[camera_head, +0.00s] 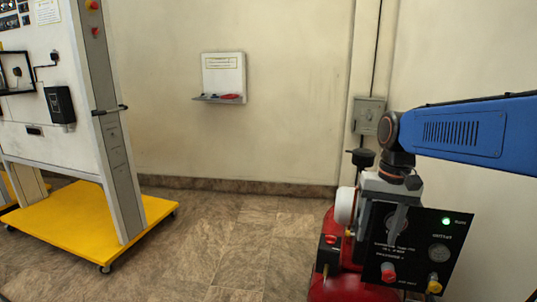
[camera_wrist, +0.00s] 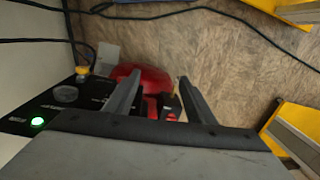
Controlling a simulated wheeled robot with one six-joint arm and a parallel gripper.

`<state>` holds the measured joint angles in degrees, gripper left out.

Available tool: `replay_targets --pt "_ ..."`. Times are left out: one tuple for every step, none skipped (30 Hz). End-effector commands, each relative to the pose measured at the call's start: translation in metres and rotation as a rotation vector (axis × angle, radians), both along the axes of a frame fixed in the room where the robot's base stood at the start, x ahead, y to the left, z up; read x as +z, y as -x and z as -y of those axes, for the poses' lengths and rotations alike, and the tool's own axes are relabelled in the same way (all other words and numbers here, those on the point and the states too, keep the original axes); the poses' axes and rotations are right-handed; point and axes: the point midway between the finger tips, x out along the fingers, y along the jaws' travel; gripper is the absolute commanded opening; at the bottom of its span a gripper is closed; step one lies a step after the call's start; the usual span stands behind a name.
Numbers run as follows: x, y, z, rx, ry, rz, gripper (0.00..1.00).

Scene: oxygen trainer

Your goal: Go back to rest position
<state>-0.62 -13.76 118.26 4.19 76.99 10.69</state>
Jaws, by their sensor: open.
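My gripper (camera_wrist: 157,98) shows in the wrist view with its two dark fingers apart and nothing between them. In the head view my blue arm comes in from the right, and the gripper (camera_head: 385,215) hangs down in front of a black control panel (camera_head: 415,250). The panel has a lit green lamp, a red knob and a yellow knob. It also shows at the left of the wrist view (camera_wrist: 50,103). Behind the fingers is a red rounded body (camera_wrist: 150,80). I cannot tell whether the gripper touches the panel.
A white panel stand on a yellow wheeled base (camera_head: 70,225) stands at the left. A small wall shelf (camera_head: 222,98) holds a red item. A grey box (camera_head: 368,115) is on the wall. Dark cables (camera_wrist: 200,10) cross the floor. The middle floor (camera_head: 230,240) is clear.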

Motion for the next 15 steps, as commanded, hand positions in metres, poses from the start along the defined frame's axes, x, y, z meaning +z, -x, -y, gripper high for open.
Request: replay_targets --pt "-0.001 0.013 0.002 0.01 0.004 0.027 0.5" --pt "-0.002 0.02 0.003 0.015 0.007 0.045 0.5" --pt "-0.004 0.029 0.004 0.024 0.011 0.066 0.5" --pt "-0.005 0.035 0.005 0.03 0.014 0.083 0.5" --pt "-0.007 0.042 0.005 0.037 0.016 0.097 0.5" --pt "-0.009 0.05 0.006 0.044 0.021 0.12 0.5" --pt "-0.012 0.057 0.007 0.05 0.024 0.135 0.5" --pt "-0.014 0.063 0.008 0.056 0.027 0.152 0.5" --pt "-0.017 0.072 0.009 0.066 0.032 0.174 0.5" --pt "-0.019 0.078 0.01 0.072 0.036 0.19 0.5" --pt "-0.022 0.084 0.011 0.078 0.039 0.206 0.5" --pt "-0.025 0.092 0.012 0.086 0.045 0.227 0.5" --pt "-0.028 0.098 0.013 0.093 0.048 0.243 0.5" --pt "-0.031 0.103 0.014 0.1 0.053 0.259 0.5" --pt "-0.036 0.111 0.015 0.108 0.058 0.28 0.5"
